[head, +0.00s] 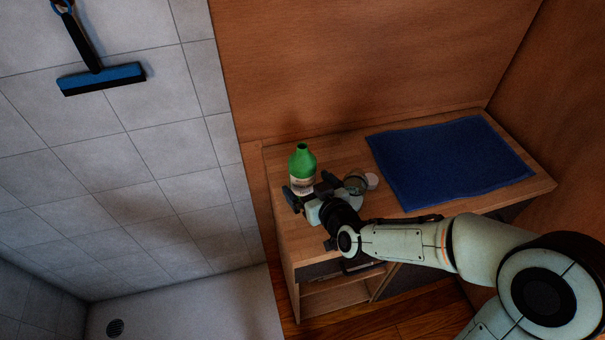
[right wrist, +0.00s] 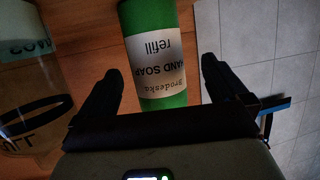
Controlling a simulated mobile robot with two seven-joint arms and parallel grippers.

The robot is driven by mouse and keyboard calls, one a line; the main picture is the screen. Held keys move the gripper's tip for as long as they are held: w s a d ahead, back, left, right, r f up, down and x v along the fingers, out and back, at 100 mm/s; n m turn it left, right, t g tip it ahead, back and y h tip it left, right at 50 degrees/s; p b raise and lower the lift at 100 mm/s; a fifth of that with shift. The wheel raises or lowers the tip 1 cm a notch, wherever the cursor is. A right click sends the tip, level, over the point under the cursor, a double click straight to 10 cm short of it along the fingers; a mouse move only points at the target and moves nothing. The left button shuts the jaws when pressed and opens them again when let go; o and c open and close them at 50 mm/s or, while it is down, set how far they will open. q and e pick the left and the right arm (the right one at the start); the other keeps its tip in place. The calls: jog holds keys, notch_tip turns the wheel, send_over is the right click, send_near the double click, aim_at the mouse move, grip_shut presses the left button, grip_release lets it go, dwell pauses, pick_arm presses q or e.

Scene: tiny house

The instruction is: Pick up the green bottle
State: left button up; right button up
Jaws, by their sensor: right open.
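The green bottle (head: 302,164) stands upright near the left end of the wooden cabinet top. It has a white label reading "HAND SOAP refill". My right gripper (head: 308,187) is at the near side of the bottle. In the right wrist view, the open right gripper (right wrist: 158,80) has one black finger on each side of the green bottle (right wrist: 157,50), with gaps between the fingers and the bottle. The lower part of the bottle is partly hidden by my gripper in the head view. My left gripper is in neither view.
A clear jar (right wrist: 35,90) with dark print stands close beside the gripper; it also shows in the head view (head: 355,180). A small white round thing (head: 372,181) is beside it. A blue mat (head: 450,163) covers the right of the cabinet top (head: 285,235). Walls stand behind.

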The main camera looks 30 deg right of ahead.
aim_at(302, 168)
jog(key=x, duration=0.4)
jog(key=shift+w+d, duration=0.3)
jog(key=shift+w, duration=0.05)
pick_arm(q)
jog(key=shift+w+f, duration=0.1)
pick_arm(e)
jog(key=c, duration=1.4)
jog(key=shift+r, duration=0.25)
jog(key=shift+r+p, duration=0.4)
jog(key=shift+r, duration=1)
notch_tip(302, 168, up, 13)
jog(key=p, duration=0.6)
jog(key=shift+r+p, duration=0.95)
jog(key=shift+r, duration=0.65)
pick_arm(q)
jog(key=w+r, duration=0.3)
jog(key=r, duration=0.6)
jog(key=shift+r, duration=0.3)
pick_arm(e)
jog(key=shift+r, duration=0.15)
